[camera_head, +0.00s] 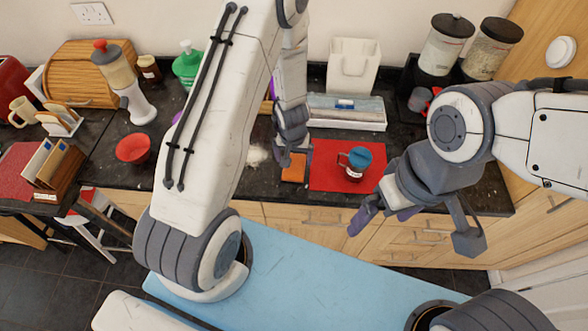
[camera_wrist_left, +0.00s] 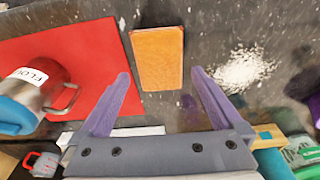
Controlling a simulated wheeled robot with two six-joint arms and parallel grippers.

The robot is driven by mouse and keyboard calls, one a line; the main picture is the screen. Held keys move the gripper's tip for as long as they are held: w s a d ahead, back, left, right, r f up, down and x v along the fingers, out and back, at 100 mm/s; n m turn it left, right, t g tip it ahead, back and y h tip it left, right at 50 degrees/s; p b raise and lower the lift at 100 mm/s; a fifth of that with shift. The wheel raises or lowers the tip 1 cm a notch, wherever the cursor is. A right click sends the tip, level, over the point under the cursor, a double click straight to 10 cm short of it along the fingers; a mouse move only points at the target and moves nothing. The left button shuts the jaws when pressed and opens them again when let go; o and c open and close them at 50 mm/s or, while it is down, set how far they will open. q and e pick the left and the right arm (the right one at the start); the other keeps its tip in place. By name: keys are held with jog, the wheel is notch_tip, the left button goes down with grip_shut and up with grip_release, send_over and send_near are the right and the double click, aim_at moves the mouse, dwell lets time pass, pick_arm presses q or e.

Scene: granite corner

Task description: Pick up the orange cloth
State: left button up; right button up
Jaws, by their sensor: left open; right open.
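The orange cloth (camera_head: 294,168) lies flat on the dark counter, just left of the red mat (camera_head: 330,178). In the left wrist view the cloth (camera_wrist_left: 158,58) is a small folded rectangle, ahead of and between the two purple fingertips. My left gripper (camera_wrist_left: 160,84) is open and empty, and in the head view it (camera_head: 291,157) is above the counter at the cloth, partly covering it. My right gripper (camera_head: 410,232) is open and empty, in front of the counter at the right, away from the cloth.
A steel flour shaker with a blue lid (camera_head: 357,161) stands on the red mat. White powder (camera_head: 256,155) is spilled left of the cloth. A grey-white tray (camera_head: 347,112) lies behind. A red bowl (camera_head: 133,148) sits further left. The counter's front edge is close to the cloth.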

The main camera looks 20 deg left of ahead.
aim_at(294, 165)
pick_arm(q)
jog(key=f, duration=0.1)
jog(key=f+b, duration=0.2)
jog(key=f, duration=0.1)
jog(key=shift+w, duration=0.25)
jog(key=shift+r, duration=0.15)
jog(key=c, duration=1.1)
jog(key=shift+c, duration=0.2)
notch_tip(294, 165, up, 10)
jog(key=p, duration=0.9)
jog(key=shift+p, duration=0.4)
